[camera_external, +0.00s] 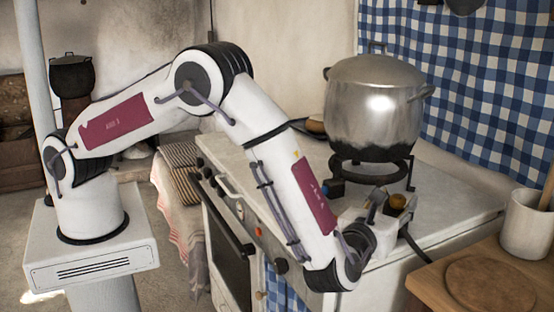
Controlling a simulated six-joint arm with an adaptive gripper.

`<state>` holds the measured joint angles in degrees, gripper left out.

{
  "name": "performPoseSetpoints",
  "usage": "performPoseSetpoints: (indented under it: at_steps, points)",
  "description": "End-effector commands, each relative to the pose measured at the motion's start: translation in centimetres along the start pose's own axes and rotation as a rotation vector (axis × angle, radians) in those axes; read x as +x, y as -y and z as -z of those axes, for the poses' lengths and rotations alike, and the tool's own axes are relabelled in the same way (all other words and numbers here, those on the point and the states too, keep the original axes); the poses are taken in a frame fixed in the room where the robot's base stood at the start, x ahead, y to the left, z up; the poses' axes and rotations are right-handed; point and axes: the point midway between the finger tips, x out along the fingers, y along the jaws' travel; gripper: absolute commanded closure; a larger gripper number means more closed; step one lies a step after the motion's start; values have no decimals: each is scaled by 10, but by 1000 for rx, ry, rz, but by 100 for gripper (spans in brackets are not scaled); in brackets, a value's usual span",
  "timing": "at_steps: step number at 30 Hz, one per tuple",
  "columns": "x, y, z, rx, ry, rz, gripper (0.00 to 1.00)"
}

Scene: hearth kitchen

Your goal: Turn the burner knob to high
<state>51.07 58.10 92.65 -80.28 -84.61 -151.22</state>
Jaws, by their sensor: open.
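A burner (378,172) with a dark ring on legs stands on the pale counter top, with a large steel pot (375,105) on it. A small round amber-brown knob (397,201) shows just below the burner's front right side. I cannot tell its setting. My gripper (387,203) is open at the front of the burner, pointing toward it. Its fingers are close to the amber knob; I cannot tell if they touch it. My wrist hides part of the counter and the burner's lower front. A small blue part (336,188) shows at the burner's left.
The stove front (230,230) carries several dark knobs and an oven door handle. A black hose (413,245) runs right of my gripper. A wooden table (450,285) with a round board (490,286) and pale crock (525,225) stands at the right. A checked cloth hangs behind.

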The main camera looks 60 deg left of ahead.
Motion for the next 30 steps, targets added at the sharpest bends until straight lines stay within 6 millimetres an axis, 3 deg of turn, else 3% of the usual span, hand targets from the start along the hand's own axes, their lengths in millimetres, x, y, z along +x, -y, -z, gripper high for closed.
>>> performPoseSetpoints:
  at_steps: [18, 30]
  points:
    - [-86, 0, 0, 0, 0, 1, 59]
    - [-98, 0, 0, 0, 0, 0, 59]
